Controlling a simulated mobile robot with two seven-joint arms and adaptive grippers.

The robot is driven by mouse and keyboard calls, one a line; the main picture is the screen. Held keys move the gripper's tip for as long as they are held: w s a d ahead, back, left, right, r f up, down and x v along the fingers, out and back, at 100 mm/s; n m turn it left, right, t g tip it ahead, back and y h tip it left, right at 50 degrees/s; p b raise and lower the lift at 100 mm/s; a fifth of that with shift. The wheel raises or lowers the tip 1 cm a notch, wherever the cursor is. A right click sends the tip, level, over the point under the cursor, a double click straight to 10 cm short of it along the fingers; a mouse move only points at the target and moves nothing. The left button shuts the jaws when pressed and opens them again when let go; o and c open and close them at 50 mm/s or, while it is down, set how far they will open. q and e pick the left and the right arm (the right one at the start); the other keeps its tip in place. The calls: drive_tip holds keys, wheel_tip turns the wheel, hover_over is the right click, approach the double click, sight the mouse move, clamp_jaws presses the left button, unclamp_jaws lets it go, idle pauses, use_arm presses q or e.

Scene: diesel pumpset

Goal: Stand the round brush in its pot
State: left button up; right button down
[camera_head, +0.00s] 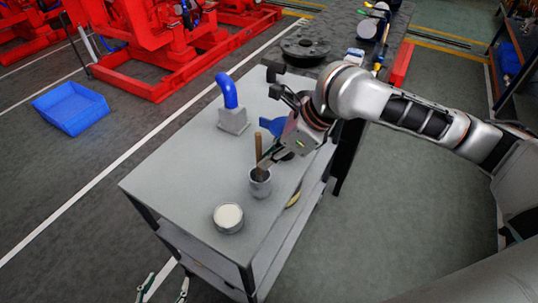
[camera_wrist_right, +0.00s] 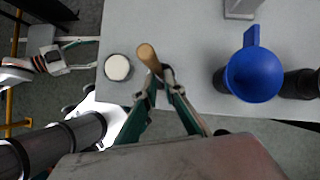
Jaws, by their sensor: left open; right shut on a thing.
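The round brush (camera_head: 258,146) has a wooden handle that points up, close to upright. Its dark lower end is at the mouth of a grey pot (camera_head: 260,187) on the grey table; how deep it sits inside I cannot tell. My right gripper (camera_head: 262,170) is shut on the brush just above the pot's rim. In the right wrist view the handle (camera_wrist_right: 149,57) rises between the fingertips, and the pot is hidden. My left gripper (camera_head: 163,284) is open and empty, low beyond the table's near end; it also shows in the right wrist view (camera_wrist_right: 96,54).
A tin with a white top (camera_head: 228,217) stands left of the pot. A blue bent pipe on a grey block (camera_head: 233,118) and a blue funnel (camera_head: 270,125) are further back. A small yellowish item (camera_head: 293,200) lies by the right edge. The table's left part is clear.

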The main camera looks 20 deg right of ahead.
drive_tip(key=c, duration=2)
unclamp_jaws()
drive_tip(key=shift+c, duration=0.2)
drive_tip(key=o, duration=0.4)
wheel_tip(320, 180, up, 7)
drive_tip(key=shift+p, duration=0.45)
